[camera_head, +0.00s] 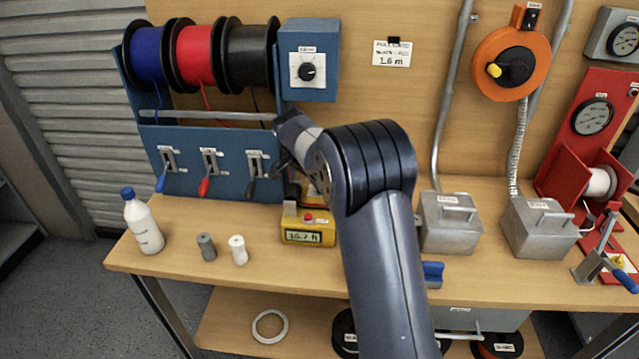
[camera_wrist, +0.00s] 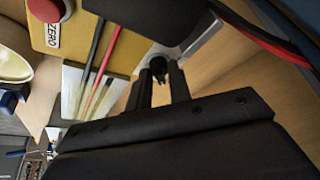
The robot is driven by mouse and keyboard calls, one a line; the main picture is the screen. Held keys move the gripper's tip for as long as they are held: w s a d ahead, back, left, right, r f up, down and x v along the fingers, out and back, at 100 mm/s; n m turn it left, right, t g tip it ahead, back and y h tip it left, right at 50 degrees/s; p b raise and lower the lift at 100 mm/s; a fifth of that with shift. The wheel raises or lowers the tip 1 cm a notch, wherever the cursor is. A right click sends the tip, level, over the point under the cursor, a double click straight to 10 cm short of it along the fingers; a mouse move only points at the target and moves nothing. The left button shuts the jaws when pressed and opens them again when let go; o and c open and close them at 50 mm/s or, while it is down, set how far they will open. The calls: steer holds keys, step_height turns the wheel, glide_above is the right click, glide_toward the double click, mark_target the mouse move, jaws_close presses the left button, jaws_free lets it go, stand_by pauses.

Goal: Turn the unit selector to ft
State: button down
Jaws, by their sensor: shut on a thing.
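The yellow meter box (camera_head: 308,236) stands on the bench. Its display appears to read 16.7 ft, with a red button above it. In the wrist view its yellow body (camera_wrist: 120,48) shows at upper left, with a red button (camera_wrist: 45,10) marked ZERO. My gripper (camera_wrist: 158,84) is shut on a small dark piece (camera_wrist: 159,66) in front of a grey round base beside the yellow body. This piece looks like the unit selector; its marks cannot be read. In the head view my arm hides the jaws and the selector.
Blue, red and black spools (camera_head: 195,55) hang above a blue lever panel (camera_head: 215,160). A white bottle (camera_head: 143,222) and two small cylinders (camera_head: 207,246) stand left of the meter. Metal boxes (camera_head: 450,225) stand right. Red and black wires (camera_wrist: 98,60) cross close to the jaws.

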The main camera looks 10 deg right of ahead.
stand_by(0.4)
steer(key=c, duration=1.3)
jaws_free()
steer(key=v, duration=1.1)
steer(key=shift+f, duration=0.2)
steer(key=x, duration=1)
steer(key=shift+w+d+f, duration=0.1)
steer(key=shift+d+f, duration=0.05)
steer(key=shift+f, duration=0.15)
steer(key=shift+r, duration=0.1)
